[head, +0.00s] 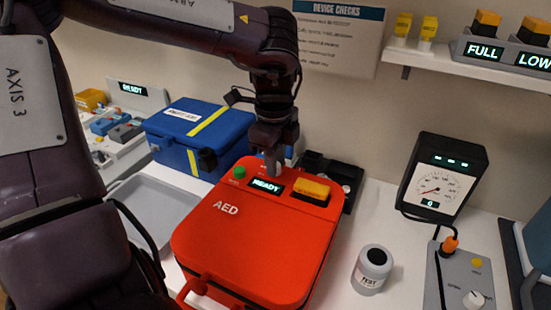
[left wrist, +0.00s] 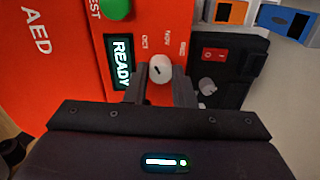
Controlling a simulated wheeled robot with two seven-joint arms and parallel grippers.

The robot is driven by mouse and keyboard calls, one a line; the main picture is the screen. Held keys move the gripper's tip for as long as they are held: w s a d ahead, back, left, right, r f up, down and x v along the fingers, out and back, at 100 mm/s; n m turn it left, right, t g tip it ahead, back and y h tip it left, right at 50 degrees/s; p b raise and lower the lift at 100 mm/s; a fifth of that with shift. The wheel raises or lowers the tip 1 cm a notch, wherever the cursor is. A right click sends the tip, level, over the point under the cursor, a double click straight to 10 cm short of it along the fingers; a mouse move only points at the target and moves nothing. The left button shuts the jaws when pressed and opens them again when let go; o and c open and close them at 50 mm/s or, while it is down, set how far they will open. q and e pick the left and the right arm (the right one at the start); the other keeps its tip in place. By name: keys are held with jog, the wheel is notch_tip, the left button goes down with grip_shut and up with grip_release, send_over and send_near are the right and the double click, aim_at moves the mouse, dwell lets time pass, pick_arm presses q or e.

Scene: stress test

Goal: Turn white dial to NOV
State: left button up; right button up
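The white dial (left wrist: 162,69) sits on the red AED case (head: 250,235), beside the lit READY display (head: 267,185). In the left wrist view the labels OCT, NOV (left wrist: 167,37) and DEC stand around it. A short dark mark shows on the dial, but I cannot tell which label it points to. My left gripper (left wrist: 162,82) is open, with one finger on each side of the dial and a narrow gap between. In the head view my left gripper (head: 271,160) points down at the case and hides the dial. My right gripper is not in view.
A green button (head: 239,173) and a yellow-orange block (head: 310,190) flank the display. A grey TEST jar (head: 371,268) and a gauge (head: 440,180) stand to the right.

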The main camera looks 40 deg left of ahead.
pick_arm(q)
grip_shut()
jog(key=m+p, duration=0.1)
jog(key=m, duration=0.3)
jog(key=shift+r, duration=0.1)
jog(key=m+p, duration=0.1)
jog(key=m, duration=0.3)
jog(key=shift+m, duration=0.3)
dwell(0.5)
jog(key=o, duration=0.6)
grip_release()
jog(key=shift+o, duration=0.2)
